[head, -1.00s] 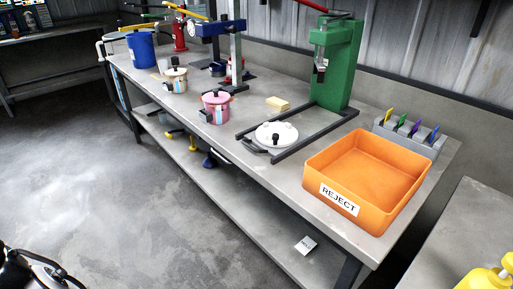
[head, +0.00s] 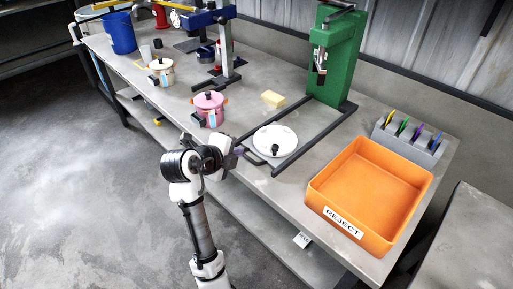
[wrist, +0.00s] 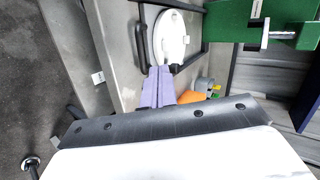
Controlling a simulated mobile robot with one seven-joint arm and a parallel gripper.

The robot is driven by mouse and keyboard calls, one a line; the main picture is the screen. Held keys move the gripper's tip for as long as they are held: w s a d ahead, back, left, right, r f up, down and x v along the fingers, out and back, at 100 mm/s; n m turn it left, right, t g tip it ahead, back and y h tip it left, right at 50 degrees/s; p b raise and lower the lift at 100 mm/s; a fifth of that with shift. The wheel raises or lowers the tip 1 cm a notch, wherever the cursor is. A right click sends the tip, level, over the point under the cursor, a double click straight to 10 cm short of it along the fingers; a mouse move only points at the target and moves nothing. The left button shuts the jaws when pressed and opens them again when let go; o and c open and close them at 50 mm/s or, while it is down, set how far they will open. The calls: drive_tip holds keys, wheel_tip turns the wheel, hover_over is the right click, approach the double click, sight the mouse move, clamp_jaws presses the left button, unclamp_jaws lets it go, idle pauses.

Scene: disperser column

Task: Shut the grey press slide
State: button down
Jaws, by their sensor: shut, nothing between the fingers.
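The green press (head: 337,58) stands at the back of the bench, and it also shows at the right of the wrist view (wrist: 262,22). Its slide, a white round plate (head: 287,134) with a black knob, sits out in front of the press between dark rails (head: 318,142). A dark handle (head: 252,158) is at the slide's front left; it also shows in the wrist view (wrist: 142,48). My gripper (head: 238,151) is shut and empty, right beside this handle. In the wrist view its lilac fingertips (wrist: 159,70) are near the plate's edge; I cannot tell whether they touch the handle.
The orange REJECT bin (head: 366,190) stands right of the slide. A pink pot (head: 209,108) and a cream pot (head: 162,72) stand to the left. A yellow block (head: 273,99) lies behind the slide. A grey rack (head: 410,140) holds coloured tags.

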sight(264, 153)
drive_tip(key=shift+m+g, duration=0.5)
drive_tip(key=p+x, duration=0.1)
drive_tip(key=x, duration=0.2)
drive_tip(key=p+x, duration=0.1)
drive_tip(key=x, duration=0.3)
drive_tip(key=s+d+p+x, duration=0.1)
drive_tip(key=x, duration=0.2)
drive_tip(key=shift+w+d+f, duration=0.2)
drive_tip(key=shift+w+f, duration=0.05)
drive_tip(key=shift+f, duration=0.15)
drive_tip(key=w+d+b, duration=0.8)
drive_tip(key=w+d, duration=0.6)
drive_tip(key=shift+d, duration=0.1)
drive_tip(key=shift+w+d, duration=0.15)
drive_tip(key=shift+w, duration=0.1)
drive_tip(key=shift+r, duration=0.15)
drive_tip(key=shift+d, duration=0.1)
